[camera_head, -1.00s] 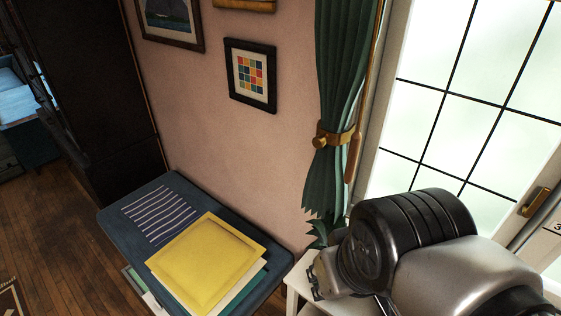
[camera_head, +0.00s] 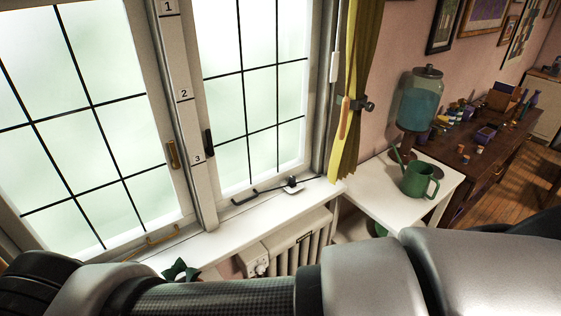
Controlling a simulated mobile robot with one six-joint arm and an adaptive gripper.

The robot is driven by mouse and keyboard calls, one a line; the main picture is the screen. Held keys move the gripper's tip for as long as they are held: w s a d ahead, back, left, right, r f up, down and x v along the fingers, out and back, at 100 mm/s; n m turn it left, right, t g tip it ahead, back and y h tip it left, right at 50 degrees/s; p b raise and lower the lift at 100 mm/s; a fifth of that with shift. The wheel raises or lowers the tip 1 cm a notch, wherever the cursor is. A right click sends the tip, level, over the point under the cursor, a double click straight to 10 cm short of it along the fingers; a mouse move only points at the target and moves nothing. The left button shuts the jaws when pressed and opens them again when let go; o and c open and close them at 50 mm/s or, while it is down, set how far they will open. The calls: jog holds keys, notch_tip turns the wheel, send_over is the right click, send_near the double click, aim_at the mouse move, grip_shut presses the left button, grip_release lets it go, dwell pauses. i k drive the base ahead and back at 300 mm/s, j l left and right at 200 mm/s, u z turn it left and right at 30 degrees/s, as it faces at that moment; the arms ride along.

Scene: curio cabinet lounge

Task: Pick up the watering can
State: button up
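A green watering can (camera_head: 417,180) stands upright on a small white side table (camera_head: 372,191) to the right of the window. Its thin spout points up and to the left, and its handle is on the right. My arm crosses the bottom of the view, below and apart from the can. My gripper is not clearly visible.
A white windowsill (camera_head: 230,226) runs left of the table above a radiator (camera_head: 300,243). A glass jar of blue liquid (camera_head: 419,105) stands behind the can. A cluttered wooden desk (camera_head: 480,155) is at right. A yellow curtain (camera_head: 357,95) hangs by the window.

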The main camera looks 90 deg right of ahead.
aim_at(417, 176)
jog(key=z, duration=4)
jog(key=i+l+u, duration=0.8)
jog(key=l, duration=0.25)
jog(key=i+l+u, duration=0.25)
jog(key=l, duration=0.15)
jog(key=i+l, duration=0.1)
jog(key=l, duration=0.25)
jog(key=i+l, duration=0.1)
jog(key=l, duration=0.3)
jog(key=i+l, duration=0.1)
jog(key=l, duration=0.25)
jog(key=i+l, duration=0.1)
jog(key=l, duration=0.25)
